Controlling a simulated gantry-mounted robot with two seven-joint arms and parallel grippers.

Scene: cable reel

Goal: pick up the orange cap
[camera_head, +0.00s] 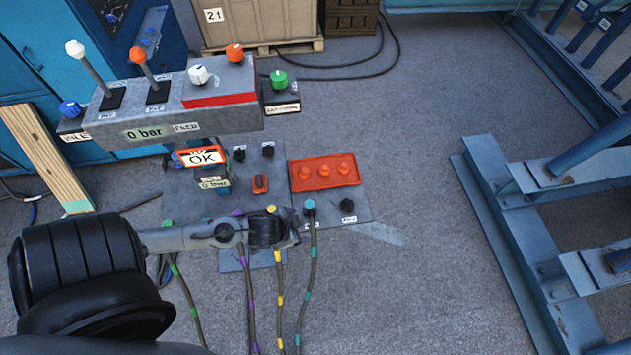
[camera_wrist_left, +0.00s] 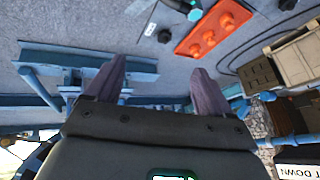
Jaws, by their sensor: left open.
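Several orange caps show. Three small ones (camera_head: 324,170) stand in a row in an orange-red tray (camera_head: 353,181) on the grey floor panel. In the left wrist view the same caps (camera_wrist_left: 209,38) and tray (camera_wrist_left: 189,47) are at the upper right, beyond my fingers. Another orange knob (camera_head: 234,53) tops the raised grey console. My left gripper (camera_head: 290,229) is over the panel's front, nearer than the tray, and apart from the caps. In the left wrist view its two fingers (camera_wrist_left: 158,70) are spread with nothing between them. My right gripper is not in view.
Cables with coloured bands run from plugs along the panel's front, one with a teal plug (camera_head: 309,205). The grey console (camera_head: 170,120) with levers stands behind left. A blue steel frame (camera_head: 500,230) is at right. Bare floor (camera_head: 420,110) lies between.

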